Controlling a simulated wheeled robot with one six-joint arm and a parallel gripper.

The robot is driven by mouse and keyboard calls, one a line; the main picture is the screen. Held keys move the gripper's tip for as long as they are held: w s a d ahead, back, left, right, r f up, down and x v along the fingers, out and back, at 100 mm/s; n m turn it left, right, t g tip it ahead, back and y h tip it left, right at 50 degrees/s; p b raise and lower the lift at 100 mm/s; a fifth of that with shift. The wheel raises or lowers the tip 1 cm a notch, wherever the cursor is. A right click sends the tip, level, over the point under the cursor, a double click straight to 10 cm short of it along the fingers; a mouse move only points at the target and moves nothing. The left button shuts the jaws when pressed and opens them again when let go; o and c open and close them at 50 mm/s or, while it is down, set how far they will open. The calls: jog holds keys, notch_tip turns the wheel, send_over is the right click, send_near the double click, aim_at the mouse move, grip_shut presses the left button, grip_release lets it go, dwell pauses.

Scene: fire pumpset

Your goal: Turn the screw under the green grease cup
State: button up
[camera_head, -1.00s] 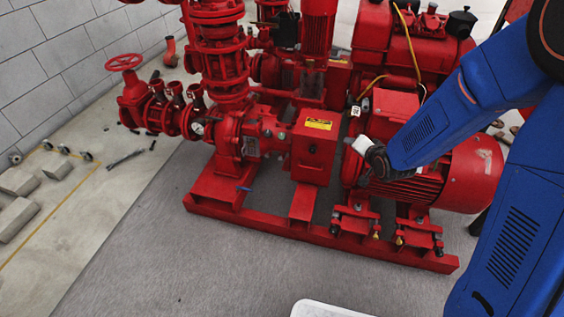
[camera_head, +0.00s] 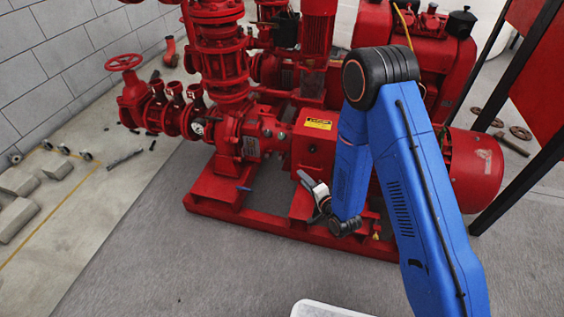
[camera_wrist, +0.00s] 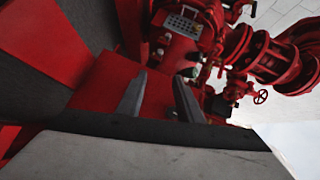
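In the head view, the cup and screw are too small to tell on the red pump (camera_head: 240,140). My gripper (camera_head: 303,178) is in front of the pump's red box with the yellow label (camera_head: 318,124). In the wrist view, my gripper (camera_wrist: 160,80) has its two fingers apart with nothing visible between them.
The red base frame (camera_head: 345,240) runs below my gripper. The red motor (camera_head: 475,170) is at the right, partly behind my arm. A red handwheel (camera_head: 123,62) stands at the left. A white surface (camera_head: 328,309) shows at the bottom edge. Grey floor in front is clear.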

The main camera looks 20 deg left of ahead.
send_near(280, 158)
jog(key=f+x, duration=0.1)
jog(key=x, duration=0.7)
jog(key=shift+w, duration=0.2)
dwell(0.3)
grip_shut()
